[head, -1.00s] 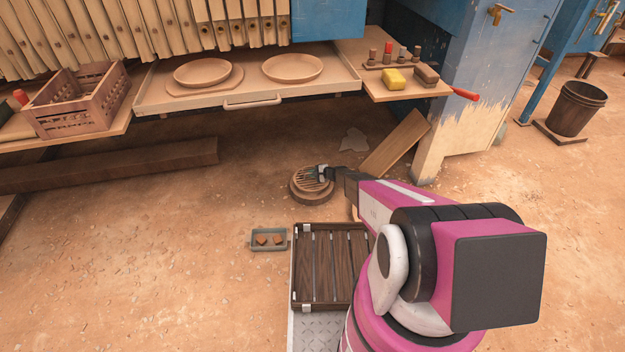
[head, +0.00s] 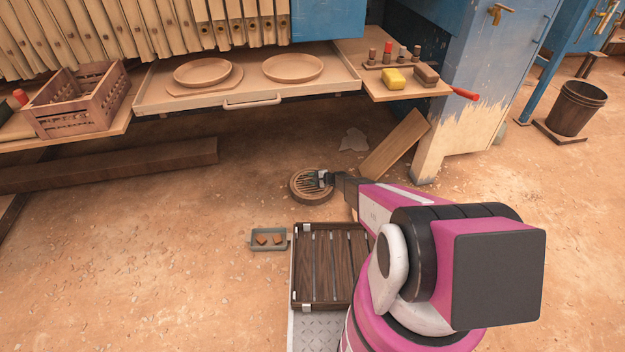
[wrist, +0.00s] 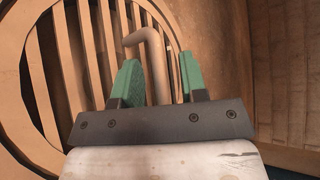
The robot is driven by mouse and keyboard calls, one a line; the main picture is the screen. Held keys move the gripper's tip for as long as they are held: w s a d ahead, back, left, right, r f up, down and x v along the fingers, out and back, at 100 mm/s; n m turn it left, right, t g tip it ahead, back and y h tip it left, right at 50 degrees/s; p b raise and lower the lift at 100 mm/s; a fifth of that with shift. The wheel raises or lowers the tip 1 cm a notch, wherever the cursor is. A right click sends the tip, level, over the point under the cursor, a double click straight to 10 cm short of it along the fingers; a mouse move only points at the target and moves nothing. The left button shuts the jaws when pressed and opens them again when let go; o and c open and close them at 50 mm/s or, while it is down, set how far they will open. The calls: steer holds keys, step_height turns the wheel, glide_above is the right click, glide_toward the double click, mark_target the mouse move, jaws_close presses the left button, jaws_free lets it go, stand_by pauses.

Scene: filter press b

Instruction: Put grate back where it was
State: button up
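The grate (head: 307,188) is a round, slotted brown disc at floor level in front of the press. In the head view it lies flat within a round rim. In the wrist view its slats (wrist: 62,70) fill the left, and a bent rod handle (wrist: 157,68) rises from it. My gripper (head: 322,178) is right at the grate, reaching in from the right. In the wrist view its green fingers (wrist: 160,82) stand apart on either side of the handle, with a gap showing on each side. My gripper hides part of the grate's right side.
A plank (head: 394,145) leans behind my gripper. A shelf with two plates (head: 203,72) overhangs at the back.

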steer(key=shift+r, duration=0.1)
steer(key=shift+s+d+r, duration=0.15)
steer(key=shift+d+r, duration=0.05)
steer(key=shift+d, duration=0.05)
steer(key=v, duration=1.1)
steer(key=shift+s+r, duration=0.1)
steer(key=shift+s, duration=0.05)
steer(key=s+r+n+g+h, duration=0.25)
steer(key=s+r, duration=0.45)
steer(key=r, duration=0.4)
steer(key=s+r+n+g+h, duration=0.1)
steer(key=s+r+n+g, duration=0.15)
steer(key=s+r, duration=0.6)
steer(key=s+d+r+n+h, duration=0.2)
steer(key=s+d+r+h, duration=0.2)
steer(key=s+r, duration=0.6)
steer(key=s+d+r+n+g+h, duration=0.1)
steer(key=s+d+r+n+h, duration=0.2)
steer(key=s+r, duration=0.8)
step_height(320, 180, up, 3)
steer(key=shift+d+r+n+h, duration=0.2)
steer(key=shift+d+n+h, duration=0.1)
steer(key=shift+d+h, duration=0.35)
steer(key=shift+a, duration=0.1)
